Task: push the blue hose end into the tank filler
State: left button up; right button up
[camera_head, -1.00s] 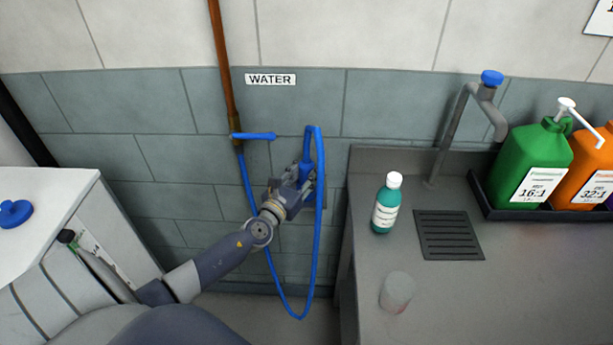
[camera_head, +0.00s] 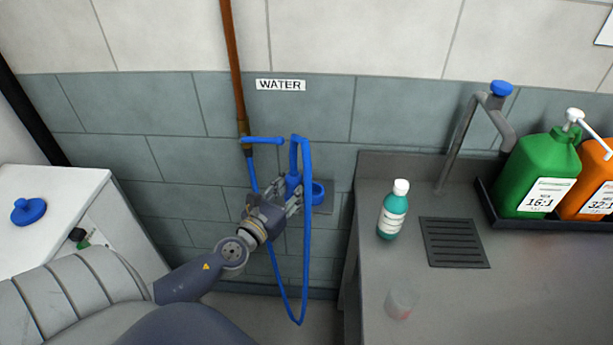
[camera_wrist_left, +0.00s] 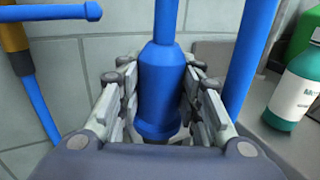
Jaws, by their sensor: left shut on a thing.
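My left gripper (camera_head: 284,197) is shut on the blue hose end (camera_head: 292,187), beside the wall. In the left wrist view the hose end (camera_wrist_left: 160,90) stands between both fingers (camera_wrist_left: 161,105), wide part toward the palm and hose leading away. The blue hose (camera_head: 306,240) loops over the gripper and hangs nearly to the floor. Just right of the gripper, a blue round holder (camera_head: 319,196) sits on a grey wall plate. A blue round piece (camera_head: 28,211) sits on the white cabinet at left; I cannot tell which is the tank filler. My right gripper is not in view.
A copper pipe (camera_head: 231,70) with a blue-handled tap (camera_head: 263,140) runs down the wall. The grey counter (camera_head: 450,310) at right carries a teal bottle (camera_head: 392,212), a clear cup (camera_head: 402,302), a faucet (camera_head: 462,130) and a green jug (camera_head: 541,175).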

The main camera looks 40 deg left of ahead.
aim_at(288, 188)
pick_arm(q)
jog(key=s, duration=0.2)
jog(key=s+b, duration=0.1)
jog(key=s, duration=0.2)
jog(key=shift+s+d+r, duration=0.1)
jog(key=shift+s+r, duration=0.1)
jog(key=shift+s, duration=0.15)
jog(key=shift+s+b, duration=0.25)
jog(key=shift+b, duration=0.1)
jog(key=shift+s+r, duration=0.2)
jog(key=shift+r, duration=0.05)
notch_tip(288, 188, up, 7)
jog(key=p, duration=0.7)
jog(key=shift+s+d, duration=0.1)
